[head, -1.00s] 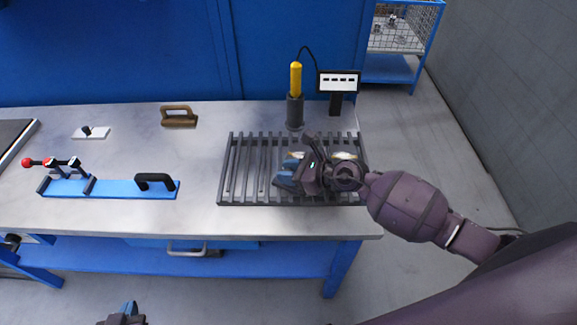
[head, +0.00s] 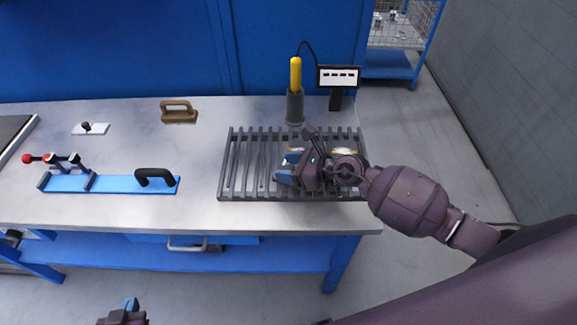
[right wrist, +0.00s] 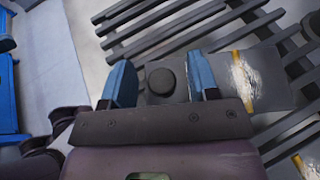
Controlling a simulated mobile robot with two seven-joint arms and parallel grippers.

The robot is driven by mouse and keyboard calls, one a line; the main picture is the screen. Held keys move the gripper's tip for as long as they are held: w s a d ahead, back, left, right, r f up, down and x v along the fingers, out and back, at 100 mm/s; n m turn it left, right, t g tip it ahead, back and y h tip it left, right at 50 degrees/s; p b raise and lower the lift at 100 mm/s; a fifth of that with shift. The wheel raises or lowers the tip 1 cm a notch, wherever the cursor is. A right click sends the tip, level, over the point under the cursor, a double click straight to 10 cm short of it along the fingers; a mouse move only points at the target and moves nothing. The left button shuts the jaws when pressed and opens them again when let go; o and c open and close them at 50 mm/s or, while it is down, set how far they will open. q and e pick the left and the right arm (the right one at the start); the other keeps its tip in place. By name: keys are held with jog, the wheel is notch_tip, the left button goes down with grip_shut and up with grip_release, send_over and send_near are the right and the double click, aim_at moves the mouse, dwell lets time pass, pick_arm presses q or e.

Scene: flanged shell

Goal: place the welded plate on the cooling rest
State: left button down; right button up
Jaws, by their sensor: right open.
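The cooling rest, a dark slatted rack (head: 240,165), lies at the right of the bench. The welded plate is grey with yellowish weld seams; it lies on the slats and shows in the right wrist view (right wrist: 268,78). In the head view my right gripper and wrist cover most of it. My right gripper (right wrist: 160,85) is open, its blue fingers on either side of a round black knob (right wrist: 160,81) on the plate, with gaps beside it. It also shows over the rack in the head view (head: 288,170). My left gripper (head: 130,306) is partly cut off at the bottom edge.
A yellow-handled tool (head: 295,75) stands in a holder behind the rack, beside a small display (head: 338,77). A blue clamp fixture (head: 115,186), a brush (head: 179,110) and a white block (head: 90,129) lie to the left. The bench between is clear.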

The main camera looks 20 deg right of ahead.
jog(key=v, duration=1.2)
jog(key=shift+b, duration=0.3)
